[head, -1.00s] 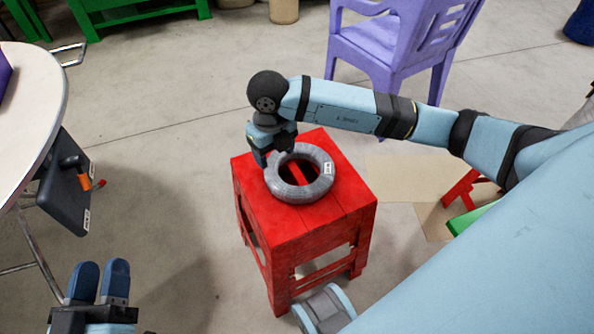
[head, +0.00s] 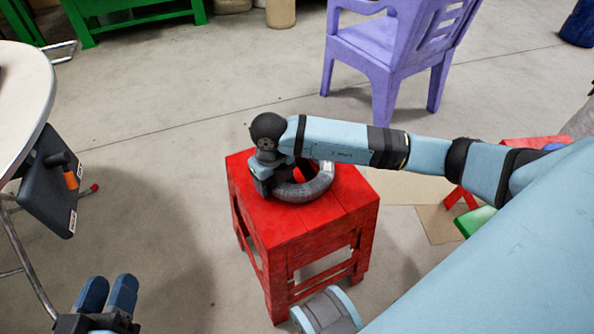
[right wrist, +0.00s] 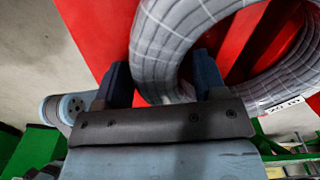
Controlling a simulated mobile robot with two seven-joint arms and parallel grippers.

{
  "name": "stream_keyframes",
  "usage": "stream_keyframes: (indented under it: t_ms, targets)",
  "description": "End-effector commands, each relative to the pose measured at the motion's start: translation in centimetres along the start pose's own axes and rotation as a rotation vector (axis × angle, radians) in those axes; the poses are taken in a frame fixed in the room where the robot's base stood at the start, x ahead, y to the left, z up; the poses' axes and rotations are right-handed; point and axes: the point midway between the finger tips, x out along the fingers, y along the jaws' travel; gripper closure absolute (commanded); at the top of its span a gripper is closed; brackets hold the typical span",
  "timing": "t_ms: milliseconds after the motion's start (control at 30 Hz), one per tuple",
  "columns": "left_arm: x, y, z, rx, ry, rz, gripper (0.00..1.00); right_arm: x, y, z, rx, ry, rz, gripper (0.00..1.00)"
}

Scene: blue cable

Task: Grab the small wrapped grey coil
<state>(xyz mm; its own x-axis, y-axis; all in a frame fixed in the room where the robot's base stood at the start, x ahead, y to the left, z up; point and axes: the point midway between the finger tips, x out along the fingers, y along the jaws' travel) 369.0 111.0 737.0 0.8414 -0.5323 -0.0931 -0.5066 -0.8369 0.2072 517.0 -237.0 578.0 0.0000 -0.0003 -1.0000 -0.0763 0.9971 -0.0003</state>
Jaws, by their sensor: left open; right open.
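The grey coil (head: 308,187), a wrapped ring with a small white label, lies flat on a red wooden stool (head: 345,210). My right arm and hand hide its far left part in the head view. My right gripper (head: 268,190) is at the coil's left side, pointing down. In the right wrist view, the right gripper (right wrist: 163,82) is open, one blue finger outside the ring and the other at its hole, with the coil's wall (right wrist: 158,50) between them. My left gripper (head: 108,295) is open and empty at the lower left, far from the stool.
A white round table (head: 25,90) stands at the left, with a dark panel-like object (head: 45,190) beside it. A purple chair (head: 400,55) is behind the stool. The floor between table and stool is clear.

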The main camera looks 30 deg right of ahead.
Motion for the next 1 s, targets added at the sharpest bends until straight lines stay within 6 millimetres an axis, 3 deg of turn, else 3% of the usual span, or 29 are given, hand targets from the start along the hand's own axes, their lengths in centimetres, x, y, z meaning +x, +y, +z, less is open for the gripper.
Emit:
stream_keyframes:
  t_ms: [133, 400, 767, 1000]
  targets:
    - [0.0, 0.0, -0.1, 0.0, 0.001, 0.0, 0.57, -0.1, 0.0, 0.0, 0.0, 0.0, 0.0, 0.38]
    - [0.0, 0.0, -0.1, 0.0, 0.001, 0.0, 0.57, -0.1, 0.0, 0.0, -0.001, 0.0, 0.0, 1.0]
    - [0.0, 0.1, -0.2, 0.0, 0.002, 0.0, 0.57, -0.5, 0.0, 0.1, -0.001, -0.002, 0.0, 1.0]
    - [-0.2, 0.3, -1.8, 0.001, 0.043, -0.004, 0.57, -3.2, 0.0, 0.1, -0.002, -0.006, 0.0, 1.0]
